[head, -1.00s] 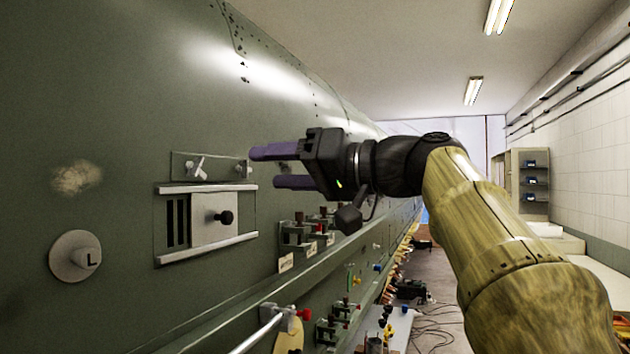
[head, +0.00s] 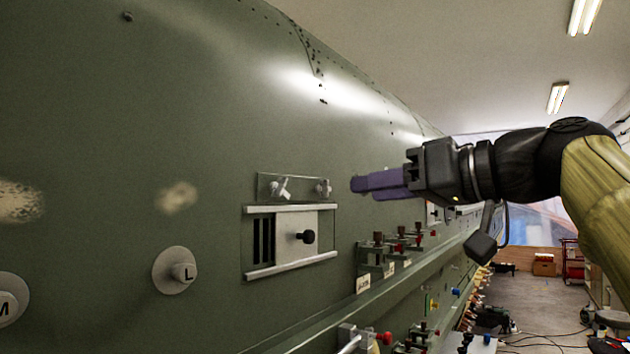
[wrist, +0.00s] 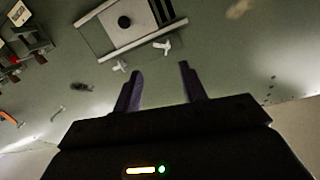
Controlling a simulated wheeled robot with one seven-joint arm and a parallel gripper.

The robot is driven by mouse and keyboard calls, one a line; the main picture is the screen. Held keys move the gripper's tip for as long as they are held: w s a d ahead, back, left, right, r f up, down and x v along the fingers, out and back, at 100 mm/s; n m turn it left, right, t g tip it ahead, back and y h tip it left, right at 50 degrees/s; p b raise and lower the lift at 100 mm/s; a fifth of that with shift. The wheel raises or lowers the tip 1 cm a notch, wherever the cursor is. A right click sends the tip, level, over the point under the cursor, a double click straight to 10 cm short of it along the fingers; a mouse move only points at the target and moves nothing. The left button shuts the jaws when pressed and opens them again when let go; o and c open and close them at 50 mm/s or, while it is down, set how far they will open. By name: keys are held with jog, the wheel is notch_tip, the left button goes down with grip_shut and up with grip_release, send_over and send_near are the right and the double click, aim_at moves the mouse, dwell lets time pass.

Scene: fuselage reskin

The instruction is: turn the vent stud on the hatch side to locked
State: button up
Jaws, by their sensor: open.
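Two white wing studs sit on a clear strip (head: 300,179) above a vent with a sliding cover (head: 297,238) and black knob. The left wing stud (head: 281,187) is tilted; the right wing stud (head: 323,188) looks closer to upright. I cannot tell which one is on the hatch side. In the wrist view, turned over, the studs show as a larger one (wrist: 163,47) and a smaller one (wrist: 121,66). My gripper (head: 358,184) is open and empty, its purple fingers right of the right stud in the head view, apart from both studs. The fingers (wrist: 160,70) also show in the wrist view.
A round knob marked L (head: 182,271) and one marked M (head: 8,304) are on the green skin at left. Several clamps (head: 395,245) stand on a ledge below right of the vent. The skin around the studs is clear.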

aim_at(282, 186)
jog(key=s+a+r+n+t+h+p, duration=0.2)
jog(key=s+a+r+n+h, duration=0.1)
jog(key=n, duration=0.8)
jog(key=shift+s+a+r+h, duration=0.3)
jog(key=shift+s+r+h, duration=0.3)
jog(key=shift+s, duration=0.45)
jog(key=p+x, duration=0.1)
jog(key=x, duration=0.4)
jog(key=p+x, duration=0.2)
jog(key=x, duration=0.4)
jog(key=p+x, duration=0.2)
jog(key=x, duration=0.3)
jog(key=shift+w+a+r, duration=0.25)
jog(key=shift+w+a, duration=0.05)
jog(key=shift+w+a+f, duration=0.15)
jog(key=shift+w+f, duration=0.05)
jog(key=shift+w, duration=0.15)
